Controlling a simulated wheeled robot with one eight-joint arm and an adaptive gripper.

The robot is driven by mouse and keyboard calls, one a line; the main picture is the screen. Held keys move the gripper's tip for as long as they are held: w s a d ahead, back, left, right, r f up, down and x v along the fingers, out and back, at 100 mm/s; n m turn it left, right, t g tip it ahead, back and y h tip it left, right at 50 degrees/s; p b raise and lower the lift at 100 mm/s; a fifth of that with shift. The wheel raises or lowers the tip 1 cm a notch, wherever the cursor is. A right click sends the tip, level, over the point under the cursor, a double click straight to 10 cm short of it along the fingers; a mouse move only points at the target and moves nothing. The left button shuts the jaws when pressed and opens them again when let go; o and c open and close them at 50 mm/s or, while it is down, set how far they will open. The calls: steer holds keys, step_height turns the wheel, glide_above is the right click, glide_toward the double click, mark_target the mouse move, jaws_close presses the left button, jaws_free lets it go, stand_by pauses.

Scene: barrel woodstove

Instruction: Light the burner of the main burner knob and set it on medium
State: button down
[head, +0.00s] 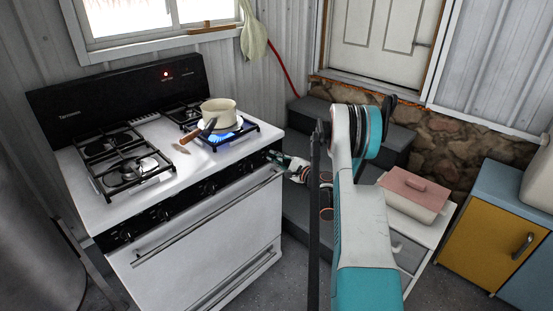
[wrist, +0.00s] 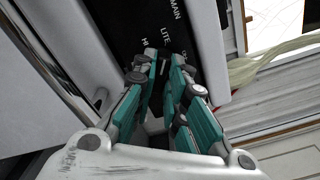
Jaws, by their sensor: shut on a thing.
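The white stove (head: 210,165) has a black front panel with several knobs. My gripper (head: 277,157) is at the right end of that panel, at the rightmost knob. In the wrist view, its teal fingers (wrist: 158,68) are shut at the black panel, on the main burner knob. The fingers hide most of the knob, so I cannot read its setting. The labels "MAIN" and "LITE" (wrist: 166,33) show beside the fingertips. A blue flame (head: 222,136) burns at the front right burner, under a cream pot (head: 219,114) with a wooden handle.
The oven door handle (head: 210,215) runs along the front below the knobs. The left burners (head: 125,172) are bare and show no flame. A small white cabinet with a pink-lidded box (head: 412,190) stands to the right of my arm. A yellow cabinet (head: 490,235) is farther right.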

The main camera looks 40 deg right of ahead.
steer(key=shift+n, duration=0.3)
steer(key=n, duration=1)
steer(key=shift+n, duration=0.4)
steer(key=n, duration=0.5)
steer(key=shift+f, duration=0.1)
steer(key=n, duration=0.5)
steer(key=shift+n, duration=0.3)
steer(key=c, duration=1.6)
jaws_free()
